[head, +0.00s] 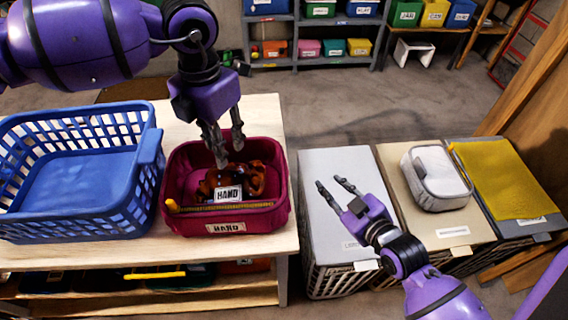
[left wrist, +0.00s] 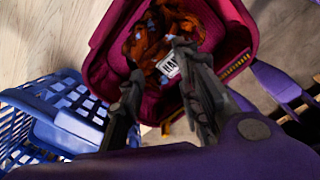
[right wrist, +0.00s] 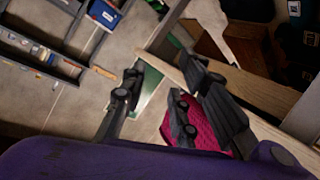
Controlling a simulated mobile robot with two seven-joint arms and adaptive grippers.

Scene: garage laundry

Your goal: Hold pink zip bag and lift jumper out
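The pink zip bag (head: 272,216) stands open on the pale wooden table, with a yellow zip along its front rim and a HAND label on its front. The orange-brown jumper (head: 256,180) lies bunched inside, with a white HAND tag; it also shows in the left wrist view (left wrist: 148,48). My left gripper (head: 230,157) points down over the jumper, fingers apart; whether it touches the cloth is unclear. My right gripper (head: 334,184) is open and empty, right of the bag and apart from it. Part of the bag shows in the right wrist view (right wrist: 203,125).
A blue basket (head: 150,150) stands close left of the bag. To the right are lidded hampers with grey (head: 330,165), beige and yellow (head: 505,180) tops; a grey zipped case (head: 437,180) sits on the beige one. Shelves with coloured bins (head: 333,47) stand at the back.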

